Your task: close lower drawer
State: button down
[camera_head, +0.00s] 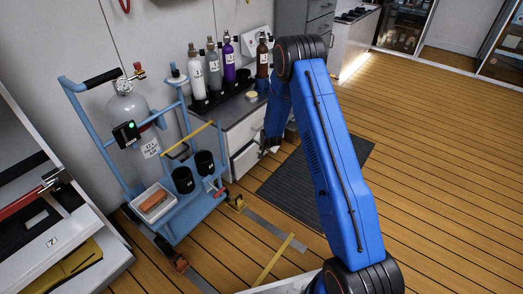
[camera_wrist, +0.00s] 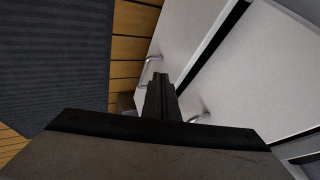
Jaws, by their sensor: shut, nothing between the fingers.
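The grey and white drawer cabinet (camera_head: 240,132) stands against the wall, left of my arm in the head view. Its lower drawer front (camera_head: 244,160) is white and appears to stand out a little; how far is unclear. My gripper (camera_head: 271,148) is shut and empty, close in front of the drawer fronts. In the wrist view, my gripper's fingertips (camera_wrist: 160,78) point between two metal handles. The lower drawer (camera_wrist: 190,30) is the pale panel nearer the floor, with its handle (camera_wrist: 153,59). The upper drawer (camera_wrist: 262,80) lies right of a dark gap. Contact with either cannot be told.
A blue cart (camera_head: 190,212) with a gas cylinder (camera_head: 128,108) and black cups stands left of the cabinet. Several bottles (camera_head: 213,70) stand on the cabinet top. A dark mat (camera_head: 315,175) lies on the wooden floor, which is clear to the right.

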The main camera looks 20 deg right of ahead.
jog(key=v, duration=0.5)
jog(key=shift+s+r, duration=0.15)
jog(key=shift+r, duration=0.05)
jog(key=c, duration=2.2)
grip_release()
jog(key=shift+s+r, duration=0.1)
jog(key=shift+s, duration=0.05)
jog(key=o, duration=0.4)
jog(key=shift+c, duration=0.2)
jog(key=s+d+f+m+t+h, duration=0.25)
jog(key=f+m+t, duration=0.65)
jog(key=f, duration=0.7)
jog(key=shift+y, duration=0.25)
jog(key=w+d, duration=0.1)
jog(key=w, duration=0.4)
jog(key=w+d+f, duration=0.1)
jog(key=w, duration=0.4)
jog(key=w+d+f, duration=0.1)
jog(key=w, duration=0.5)
jog(key=shift+w+f, duration=0.1)
grip_shut()
